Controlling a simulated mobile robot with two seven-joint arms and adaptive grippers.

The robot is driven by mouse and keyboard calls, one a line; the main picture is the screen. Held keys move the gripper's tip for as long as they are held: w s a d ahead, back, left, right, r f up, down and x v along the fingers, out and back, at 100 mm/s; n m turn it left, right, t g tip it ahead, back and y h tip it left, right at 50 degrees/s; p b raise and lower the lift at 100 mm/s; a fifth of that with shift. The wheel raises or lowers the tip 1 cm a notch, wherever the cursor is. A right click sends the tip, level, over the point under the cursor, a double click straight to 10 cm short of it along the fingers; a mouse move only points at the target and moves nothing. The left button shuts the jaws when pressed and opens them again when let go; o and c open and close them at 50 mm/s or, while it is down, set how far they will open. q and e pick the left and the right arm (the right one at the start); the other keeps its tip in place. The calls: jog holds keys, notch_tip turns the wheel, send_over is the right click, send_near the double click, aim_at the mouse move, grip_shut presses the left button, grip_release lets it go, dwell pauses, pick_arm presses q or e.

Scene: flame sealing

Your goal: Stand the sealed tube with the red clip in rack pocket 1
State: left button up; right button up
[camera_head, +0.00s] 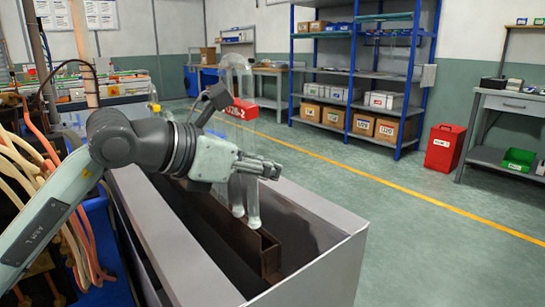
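A tall clear glass tube (251,195) with a rounded lower end stands near upright over the grey metal trough. A second clear length runs close beside it, and I cannot tell whether they are one piece. A red clip (241,110) with white lettering sits on the upper part. My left gripper (268,168) reaches in from the left at the tube's lower half, its fingers pointing right across the glass. The fingers look close together, but whether they grip the glass is unclear. No numbered rack pocket can be made out. My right gripper is out of view.
The open grey trough (318,268) has high walls and a brown metal channel (268,256) inside, below the tube. Cables and hoses (30,165) crowd the left. Blue shelving (352,75), a red bin (443,148) and a bench (515,104) stand farther off. The green floor between is clear.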

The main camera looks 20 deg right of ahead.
pick_arm(q)
jog(key=shift+o, duration=1.2)
jog(key=shift+w+f, duration=0.1)
jog(key=o, duration=0.8)
jog(key=shift+r, duration=0.35)
jog(key=v, duration=1.2)
